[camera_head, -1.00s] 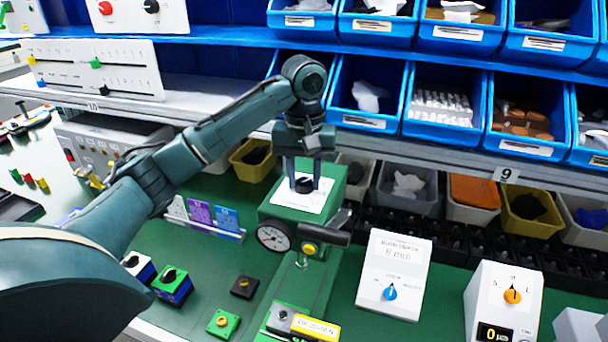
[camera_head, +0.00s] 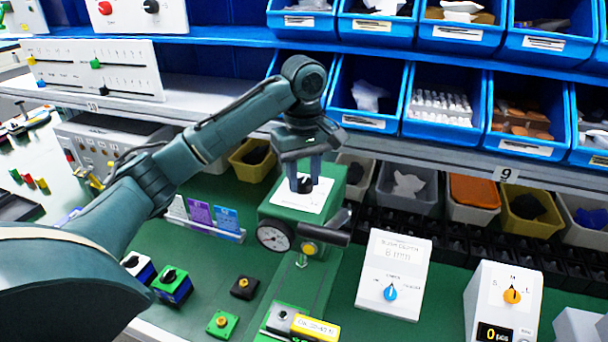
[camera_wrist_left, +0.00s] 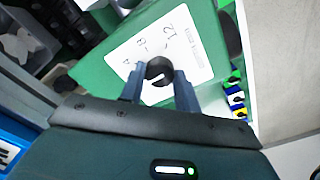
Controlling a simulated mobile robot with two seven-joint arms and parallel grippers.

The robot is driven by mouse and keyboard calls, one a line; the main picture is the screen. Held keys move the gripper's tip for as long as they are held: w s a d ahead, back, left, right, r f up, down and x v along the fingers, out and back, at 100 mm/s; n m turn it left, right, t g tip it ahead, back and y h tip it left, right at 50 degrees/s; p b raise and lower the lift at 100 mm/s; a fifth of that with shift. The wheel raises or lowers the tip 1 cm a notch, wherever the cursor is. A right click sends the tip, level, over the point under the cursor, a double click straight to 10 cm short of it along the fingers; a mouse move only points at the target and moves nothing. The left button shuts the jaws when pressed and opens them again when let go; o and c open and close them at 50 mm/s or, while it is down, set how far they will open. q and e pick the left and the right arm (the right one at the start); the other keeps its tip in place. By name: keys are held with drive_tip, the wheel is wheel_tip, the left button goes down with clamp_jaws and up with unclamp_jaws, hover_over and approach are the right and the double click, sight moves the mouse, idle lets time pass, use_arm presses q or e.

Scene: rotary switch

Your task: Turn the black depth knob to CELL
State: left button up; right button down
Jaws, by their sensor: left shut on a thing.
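The black depth knob (camera_head: 304,185) stands on a white label plate (camera_head: 314,199) on top of a green machine. My left gripper (camera_head: 303,180) comes down on it from above and is shut on it, with one finger on each side. In the left wrist view the knob (camera_wrist_left: 159,71) shows a white pointer line and sits between the two fingertips (camera_wrist_left: 159,82). Handwritten-looking marks, one like 12, stand around it on the plate (camera_wrist_left: 190,50); I cannot read a CELL mark. My right gripper is not in view.
A dial gauge (camera_head: 273,236) and a black handle (camera_head: 325,234) are on the machine's front. A white box with a blue knob (camera_head: 390,292) and one with an orange knob (camera_head: 512,296) stand to the right. Blue bins (camera_head: 370,122) hang behind the arm.

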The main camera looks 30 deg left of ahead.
sight(304, 181)
use_arm(q)
drive_tip(key=shift+a+r, duration=0.1)
drive_tip(key=o, duration=1)
wheel_tip(304, 181, up, 13)
drive_tip(key=shift+r, duration=0.1)
idle(0.3)
idle(0.5)
